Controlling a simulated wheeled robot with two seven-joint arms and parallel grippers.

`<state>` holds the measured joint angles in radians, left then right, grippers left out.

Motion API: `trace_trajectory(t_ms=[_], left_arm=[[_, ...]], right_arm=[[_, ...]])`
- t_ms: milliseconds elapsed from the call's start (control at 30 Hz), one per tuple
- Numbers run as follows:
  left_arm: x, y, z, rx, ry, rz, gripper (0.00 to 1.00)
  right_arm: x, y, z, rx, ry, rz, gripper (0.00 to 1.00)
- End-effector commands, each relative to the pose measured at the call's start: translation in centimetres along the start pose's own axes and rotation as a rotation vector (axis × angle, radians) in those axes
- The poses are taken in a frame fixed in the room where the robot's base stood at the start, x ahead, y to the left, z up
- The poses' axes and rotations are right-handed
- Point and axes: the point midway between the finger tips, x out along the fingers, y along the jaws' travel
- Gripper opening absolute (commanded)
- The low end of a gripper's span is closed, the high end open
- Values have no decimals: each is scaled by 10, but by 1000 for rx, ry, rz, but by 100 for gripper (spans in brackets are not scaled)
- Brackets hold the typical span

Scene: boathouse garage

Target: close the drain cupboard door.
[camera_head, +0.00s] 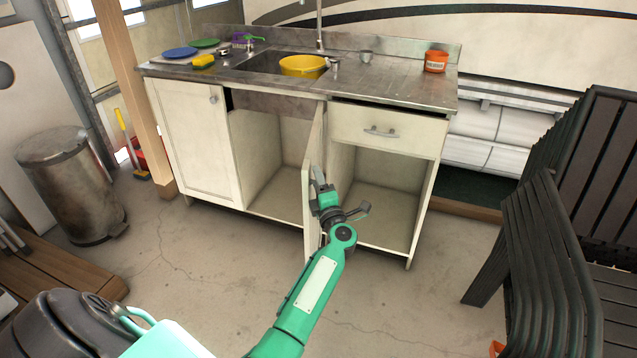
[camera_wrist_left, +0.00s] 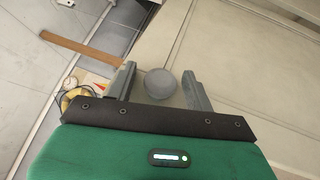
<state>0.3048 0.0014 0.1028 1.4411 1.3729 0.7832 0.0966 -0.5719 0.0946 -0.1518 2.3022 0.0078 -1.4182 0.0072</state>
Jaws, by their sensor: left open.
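The drain cupboard door (camera_head: 308,188) is a cream panel under the sink. It stands open, swung out toward me and seen nearly edge-on in the head view. Its front fills much of the left wrist view (camera_wrist_left: 240,65). My left gripper (camera_head: 318,178) is at the door's front. Its fingers are open in the left wrist view (camera_wrist_left: 160,88), with a round grey knob (camera_wrist_left: 162,82) between them. I cannot tell whether either finger touches the knob. The inside of the sink compartment (camera_head: 275,185) shows beside the door. My right gripper is not in view.
A closed cupboard door (camera_head: 195,140) is on the left; a drawer (camera_head: 385,130) tops an open compartment on the right. A yellow basin (camera_head: 303,66) sits in the sink. A metal bin (camera_head: 75,190) stands left, a dark slatted chair (camera_head: 545,240) right. Floor before the cabinet is clear.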

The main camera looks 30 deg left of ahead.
Motion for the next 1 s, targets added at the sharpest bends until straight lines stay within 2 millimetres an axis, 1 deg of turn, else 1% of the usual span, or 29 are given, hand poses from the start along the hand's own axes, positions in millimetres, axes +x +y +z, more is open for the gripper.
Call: trace_trajectory(t_ms=[200,267,300,467,500,667,800,833,900,1000], left_arm=[[0,0,0,0,0,0,53],[0,0,0,0,0,0,43],[0,0,0,0,0,0,35],[0,0,0,0,0,0,3],[0,0,0,0,0,0,0],[0,0,-1,0,-2,0,0],[4,0,-8,-2,-16,-1,0],[5,0,-11,-3,-23,-2,0],[9,0,-19,-6,-39,-3,0],[14,1,-32,-14,-73,-5,0]], right_arm=[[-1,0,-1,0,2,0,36],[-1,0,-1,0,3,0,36],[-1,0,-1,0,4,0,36],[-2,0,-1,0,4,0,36],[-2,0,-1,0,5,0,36],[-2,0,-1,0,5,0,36],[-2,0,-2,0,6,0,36],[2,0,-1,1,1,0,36],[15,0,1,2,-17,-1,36],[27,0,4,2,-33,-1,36]])
